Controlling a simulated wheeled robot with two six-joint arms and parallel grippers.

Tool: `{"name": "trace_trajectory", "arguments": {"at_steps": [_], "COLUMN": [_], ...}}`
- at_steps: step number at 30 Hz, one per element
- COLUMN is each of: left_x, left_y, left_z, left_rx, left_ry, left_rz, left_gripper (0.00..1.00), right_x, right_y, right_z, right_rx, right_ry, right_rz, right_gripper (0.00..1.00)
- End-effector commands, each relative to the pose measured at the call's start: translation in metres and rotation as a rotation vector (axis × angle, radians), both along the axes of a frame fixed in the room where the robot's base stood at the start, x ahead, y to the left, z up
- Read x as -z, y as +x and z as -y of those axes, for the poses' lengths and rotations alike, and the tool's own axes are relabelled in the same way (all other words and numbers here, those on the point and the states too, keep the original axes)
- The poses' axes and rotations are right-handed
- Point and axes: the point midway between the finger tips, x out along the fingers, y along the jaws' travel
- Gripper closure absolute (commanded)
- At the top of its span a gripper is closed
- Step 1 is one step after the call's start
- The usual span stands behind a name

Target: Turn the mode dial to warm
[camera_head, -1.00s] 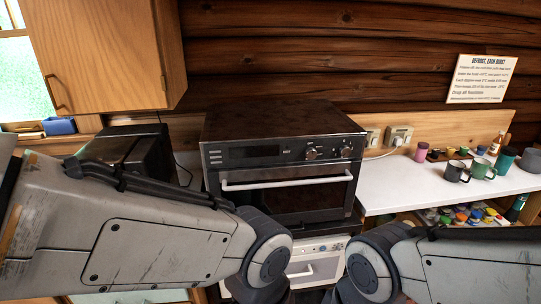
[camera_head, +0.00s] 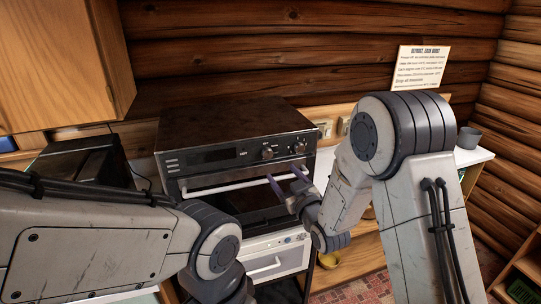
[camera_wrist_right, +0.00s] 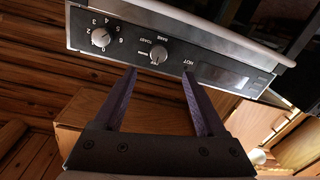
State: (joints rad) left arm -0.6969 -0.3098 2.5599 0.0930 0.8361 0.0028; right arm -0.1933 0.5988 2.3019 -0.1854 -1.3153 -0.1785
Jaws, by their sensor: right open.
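The black oven (camera_head: 235,120) stands against the log wall, its control panel facing me. The mode dial (camera_head: 267,152) is the knob nearer the display. It also shows in the right wrist view (camera_wrist_right: 157,55), upside down, with word labels around it; its pointer is too small to read surely. My right gripper (camera_head: 280,172) is open and empty, just in front of and below the panel. In the right wrist view its fingertips (camera_wrist_right: 159,72) are spread either side of the mode dial, apart from it. My left arm is at lower left; its gripper is out of view.
A numbered dial (camera_head: 299,146) sits right beside the mode dial. The oven's handle bar (camera_head: 215,185) runs below the panel. A white counter (camera_head: 472,157) with a grey mug (camera_head: 469,137) is at right, partly hidden by my right arm. A paper notice (camera_head: 420,67) hangs behind.

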Motion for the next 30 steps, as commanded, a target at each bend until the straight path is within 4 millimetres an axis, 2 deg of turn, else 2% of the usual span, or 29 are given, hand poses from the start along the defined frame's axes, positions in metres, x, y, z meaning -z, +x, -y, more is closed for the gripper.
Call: {"name": "trace_trajectory", "arguments": {"at_steps": [5,12,18,24,30], "left_x": [-0.011,-0.035,-0.048,-0.053,-0.053], "left_y": [0.0,0.0,0.0,0.0,0.0], "left_z": [0.0,0.0,0.0,0.0,0.0], "left_rx": [0.001,0.005,0.008,0.009,0.009], "left_ry": [0.0,0.0,0.0,0.0,0.0], "left_rz": [0.0,0.0,0.001,0.001,0.001], "left_gripper": [0.5,0.5,0.5,0.5,0.5], "right_x": [-0.005,-0.006,-0.005,-0.003,-0.002], "right_y": [0.015,0.056,0.083,0.096,0.098], "right_z": [-0.004,-0.02,-0.031,-0.036,-0.037], "right_rx": [0.0,0.001,0.0,0.0,0.001], "right_ry": [0.006,0.005,0.005,0.005,0.006], "right_rz": [0.02,0.019,0.018,0.017,0.018], "right_gripper": [0.26,0.26,0.26,0.26,0.26]}}
